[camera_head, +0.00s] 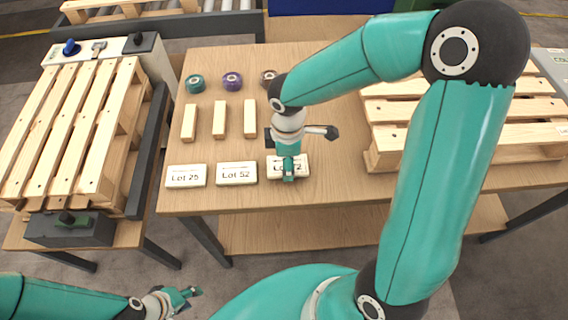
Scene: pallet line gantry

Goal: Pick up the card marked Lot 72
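The card marked Lot 72 (273,171) lies at the right end of a row of cards near the table's front edge, its label partly covered by my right gripper. My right gripper (289,178) points down over the middle of this card, with its fingertips at the card. I cannot tell whether it grips the card. The Lot 52 card (236,173) and the Lot 26 card (186,176) lie to its left. My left gripper (190,298) is low at the bottom left, away from the table, with its fingers apart and empty.
The wooden table (215,199) also bears three pale wooden blocks (219,120) and teal, purple (232,81) and brown rolls behind the cards. A pallet (500,110) stands on the right, and stacked pallets (75,120) are on the left.

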